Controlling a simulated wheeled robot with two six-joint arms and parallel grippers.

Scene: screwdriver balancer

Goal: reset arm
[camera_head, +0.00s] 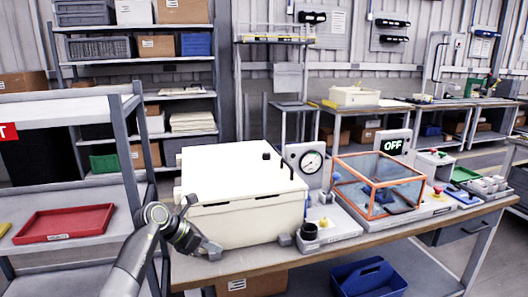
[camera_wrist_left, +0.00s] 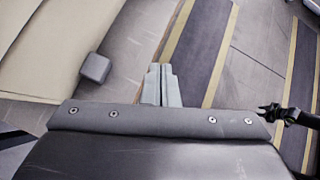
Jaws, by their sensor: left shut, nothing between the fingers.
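My left arm comes in from the lower left in the head view. Its gripper (camera_head: 212,248) hangs at the near left end of the bench, just in front of the white box (camera_head: 240,190). In the left wrist view the two pale fingers (camera_wrist_left: 161,84) are together with nothing between them. They point over the floor beside the cream box surface (camera_wrist_left: 70,50). I do not see my right gripper in the head view.
A bench (camera_head: 380,232) holds the white box, a gauge (camera_head: 310,162) and an orange-framed clear case (camera_head: 400,181). A shelf with a red tray (camera_head: 65,224) stands left. A blue tote (camera_head: 370,279) lies below the bench. A black object (camera_wrist_left: 280,113) shows in the left wrist view.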

